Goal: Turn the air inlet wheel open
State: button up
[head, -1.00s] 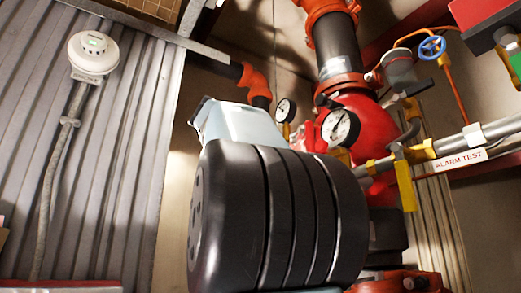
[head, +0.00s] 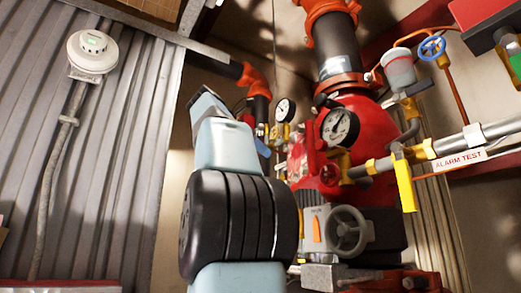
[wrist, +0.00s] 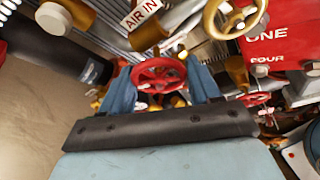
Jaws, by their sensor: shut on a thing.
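A red handwheel (wrist: 158,77) is in the middle of the wrist view, below a white label (wrist: 142,14) reading AIR IN. My gripper (wrist: 160,82) has its two blue fingers on the left and right of this wheel, and it is shut on the wheel. In the head view my arm blocks most of the gripper and I cannot make out the wheel clearly.
A brass wheel (wrist: 235,15) and a red plate (wrist: 275,42) are at the wrist view's upper right. In the head view, pressure gauges (head: 340,127), a grey handwheel (head: 348,231), a yellow lever (head: 405,183) and red pipework (head: 335,50) crowd the right. A ribbed wall (head: 110,170) fills the left.

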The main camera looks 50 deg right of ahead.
jog(key=n+g+y, duration=0.1)
jog(key=n+g, duration=0.1)
jog(key=n, duration=0.1)
jog(key=shift+s+n+g, duration=0.15)
jog(key=shift+n+g, duration=0.65)
jog(key=shift+n, duration=0.3)
jog(key=o, duration=1)
jog(key=shift+s, duration=0.15)
jog(key=shift+c, duration=0.2)
jog(key=shift+r, duration=0.1)
jog(key=shift+v, duration=3.8)
